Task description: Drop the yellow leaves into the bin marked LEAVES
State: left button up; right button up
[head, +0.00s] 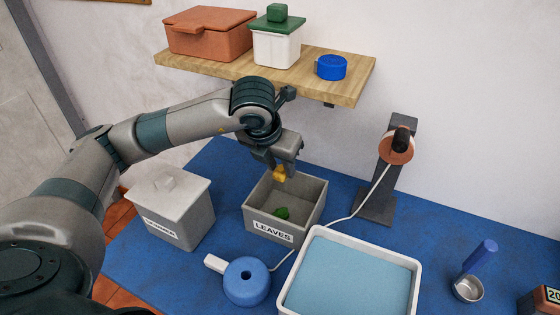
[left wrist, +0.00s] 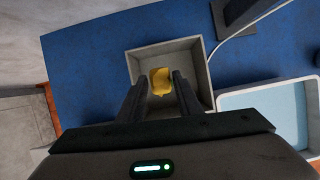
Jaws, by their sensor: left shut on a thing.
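The grey open bin marked LEAVES (head: 272,235) stands on the blue table, left of the middle. A green leaf-like piece (head: 282,213) lies inside it. My left gripper (head: 280,172) is shut on the yellow leaves (head: 280,174) and holds them over the back part of the bin's opening. In the left wrist view the yellow leaves (left wrist: 160,82) sit between the two fingers (left wrist: 160,92), with the bin's rim (left wrist: 206,62) around them. The wrist view does not show the green piece. My right gripper is not in view.
A lidded grey box (head: 170,208) stands left of the bin; its label is hard to read. A blue round device (head: 246,283) and a white tray (head: 417,270) are in front. A wooden shelf (head: 345,88) with pots hangs behind. A dark stand (head: 377,203) is at right.

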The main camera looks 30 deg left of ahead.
pick_arm(q)
jog(key=shift+f, duration=0.1)
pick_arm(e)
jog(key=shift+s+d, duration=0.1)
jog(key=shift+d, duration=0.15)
pick_arm(q)
jog(key=o, duration=1)
jog(key=shift+o, duration=0.5)
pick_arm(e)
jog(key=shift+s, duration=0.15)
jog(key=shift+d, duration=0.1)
pick_arm(q)
jog(key=shift+s+r, duration=0.25)
jog(key=shift+r, duration=0.35)
jog(key=b+v, duration=0.2)
jog(key=v, duration=1.4)
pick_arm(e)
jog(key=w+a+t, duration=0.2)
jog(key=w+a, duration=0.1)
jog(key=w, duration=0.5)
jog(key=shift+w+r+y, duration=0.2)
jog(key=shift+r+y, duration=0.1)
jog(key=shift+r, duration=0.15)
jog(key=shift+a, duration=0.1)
